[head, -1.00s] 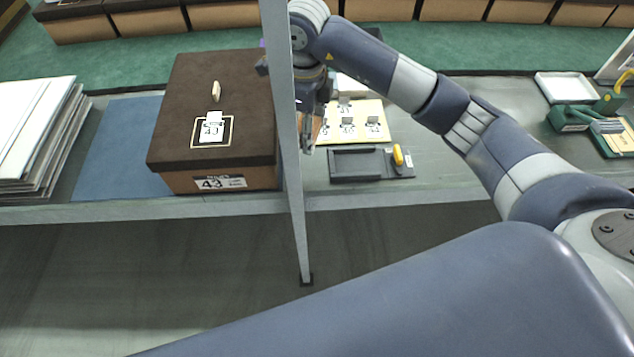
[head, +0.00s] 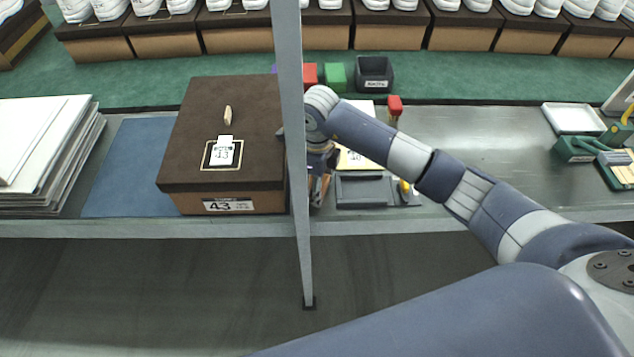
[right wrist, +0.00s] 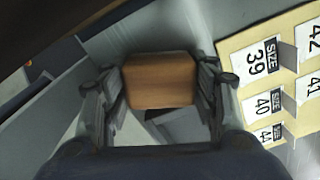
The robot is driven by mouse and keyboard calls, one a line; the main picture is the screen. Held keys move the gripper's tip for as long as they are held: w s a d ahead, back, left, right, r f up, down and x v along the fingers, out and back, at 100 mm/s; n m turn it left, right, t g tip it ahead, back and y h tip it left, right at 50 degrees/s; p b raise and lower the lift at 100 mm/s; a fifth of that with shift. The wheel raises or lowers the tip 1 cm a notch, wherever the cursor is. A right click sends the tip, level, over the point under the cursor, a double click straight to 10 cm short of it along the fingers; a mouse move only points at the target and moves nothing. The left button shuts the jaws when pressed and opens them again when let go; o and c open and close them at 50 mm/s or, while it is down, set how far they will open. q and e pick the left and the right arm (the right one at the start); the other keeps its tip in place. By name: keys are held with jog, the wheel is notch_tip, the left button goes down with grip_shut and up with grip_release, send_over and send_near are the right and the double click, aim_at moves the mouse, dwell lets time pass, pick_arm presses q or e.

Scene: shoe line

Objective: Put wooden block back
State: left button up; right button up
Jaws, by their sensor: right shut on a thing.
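In the right wrist view, a brown wooden block (right wrist: 160,80) is between the two fingers of my right gripper (right wrist: 162,88), which is shut on it. In the head view my right gripper (head: 318,195) hangs near the bench's front edge, just right of the brown shoe box and partly behind a grey upright post. The block is mostly hidden there. My left gripper is not in view.
The grey post (head: 291,120) stands close to my gripper. The lidded box (head: 240,108) marked 43 is left of it. A size-card board (right wrist: 232,65) and a dark tray (head: 363,190) lie to the right. Bare bench (head: 480,150) lies further right.

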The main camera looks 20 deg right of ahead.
jog(key=shift+f, duration=0.2)
jog(key=o, duration=0.9)
jog(key=shift+o, duration=0.2)
jog(key=shift+r, duration=0.15)
jog(key=shift+r, duration=0.25)
notch_tip(320, 180, up, 12)
jog(key=b, duration=0.1)
jog(key=shift+f+b, duration=0.15)
jog(key=shift+b, duration=0.15)
